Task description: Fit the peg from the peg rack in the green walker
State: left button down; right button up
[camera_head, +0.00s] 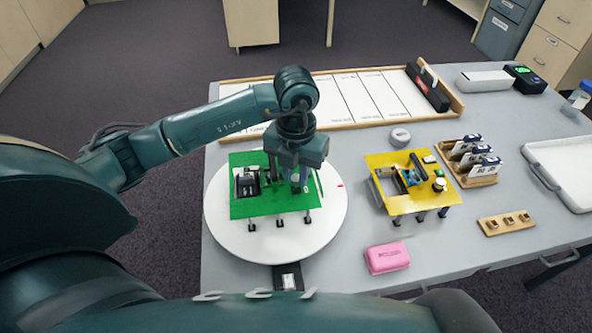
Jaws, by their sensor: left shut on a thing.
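The green walker (262,208), a green board on short dark legs with a black part on its left side, stands on a white round turntable (225,235). My left gripper (300,186) points down over the right part of the green board, shut on what seems to be the peg. The peg is mostly hidden by the fingers, and I cannot tell whether it is in a hole. A small wooden block with several square-looking spots, likely the peg rack (507,223), lies at the right front of the table. My right gripper is not in view.
A yellow walker (400,207) stands right of the turntable. A pink case (387,258) lies in front of it. A wooden holder (480,181) with blue-white items, a white tray (566,170) and a grey round thing (400,137) are nearby. A wood-framed board (340,127) spans the back.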

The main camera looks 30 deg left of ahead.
pick_arm(q)
jog(key=shift+f+b, duration=0.6)
jog(key=shift+f, duration=0.05)
dwell(1.1)
dwell(0.3)
jog(key=c, duration=1.2)
grip_release()
jog(key=shift+r, duration=0.1)
jog(key=shift+r+p, duration=1.1)
jog(key=shift+r, duration=0.35)
jog(key=shift+r+p, duration=1.5)
jog(key=shift+r, duration=0.75)
